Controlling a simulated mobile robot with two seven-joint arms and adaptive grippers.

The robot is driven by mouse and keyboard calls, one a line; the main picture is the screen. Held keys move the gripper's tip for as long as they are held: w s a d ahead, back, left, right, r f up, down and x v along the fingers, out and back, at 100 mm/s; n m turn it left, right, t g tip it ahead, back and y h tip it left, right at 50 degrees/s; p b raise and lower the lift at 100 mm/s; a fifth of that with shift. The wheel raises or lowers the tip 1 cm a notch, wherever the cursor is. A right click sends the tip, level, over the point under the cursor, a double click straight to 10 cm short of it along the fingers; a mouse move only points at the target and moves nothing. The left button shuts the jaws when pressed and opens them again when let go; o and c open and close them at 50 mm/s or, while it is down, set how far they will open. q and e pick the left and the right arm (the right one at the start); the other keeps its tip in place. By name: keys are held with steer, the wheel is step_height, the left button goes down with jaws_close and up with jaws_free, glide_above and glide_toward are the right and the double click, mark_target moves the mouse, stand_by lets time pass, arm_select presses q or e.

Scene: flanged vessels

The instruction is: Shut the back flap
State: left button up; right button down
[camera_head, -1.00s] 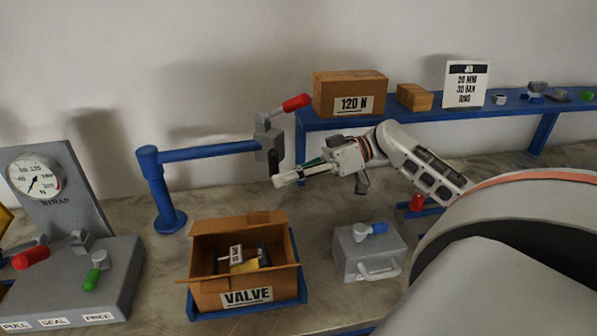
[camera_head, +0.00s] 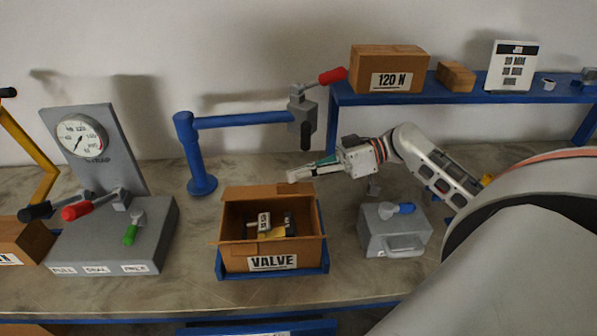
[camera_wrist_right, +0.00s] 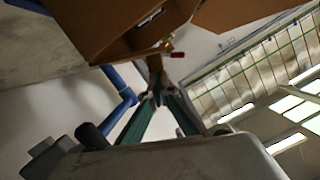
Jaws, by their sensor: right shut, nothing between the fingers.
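The open cardboard box (camera_head: 236,261) marked VALVE stands in a blue tray (camera_head: 222,278) in the head view, with grey and yellow items inside. Its back flap (camera_head: 262,193) shows as a brown strip along the far edge, not folded over the opening. My right gripper (camera_head: 291,176) is shut and empty, with its tip just behind and above the flap's right part. I cannot tell whether it touches. In the right wrist view the shut fingers (camera_wrist_right: 157,96) point toward the box (camera_wrist_right: 100,22), which fills the upper part. My left gripper is not in view.
A blue post (camera_head: 193,150) holds a grey tool with a red handle above the box's back. A grey case (camera_head: 392,232) stands right of the box, and a strapping machine (camera_head: 110,240) left. A blue shelf (camera_head: 450,92) carries a box marked 120 N (camera_head: 388,68).

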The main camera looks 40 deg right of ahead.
mark_target(287, 192)
steer(key=shift+s+a+f+n+b, duration=0.1)
steer(key=shift+f+n+b, duration=0.15)
steer(key=shift+b, duration=0.35)
steer(key=shift+s+a+f+n+b, duration=0.1)
steer(key=shift+s+f+n+b, duration=0.05)
steer(key=shift+n+b, duration=0.4)
steer(key=shift+s+a+f+n+t+h+b, duration=0.1)
steer(key=shift+s+f+n+t+h+b, duration=0.15)
steer(key=shift+b, duration=0.35)
steer(key=shift+s+a+f+n+b, duration=0.15)
steer(key=shift+f+n+b, duration=0.1)
steer(key=shift+b, duration=0.25)
steer(key=shift+s+a+f+t+b, duration=0.1)
steer(key=shift+s+f+t+b, duration=0.15)
steer(key=shift+b, duration=0.2)
steer(key=shift+s+a+f+n+h+b, duration=0.15)
steer(key=shift+n+h+b, duration=0.1)
steer(key=shift+n+b, duration=0.25)
steer(key=shift+r, duration=0.2)
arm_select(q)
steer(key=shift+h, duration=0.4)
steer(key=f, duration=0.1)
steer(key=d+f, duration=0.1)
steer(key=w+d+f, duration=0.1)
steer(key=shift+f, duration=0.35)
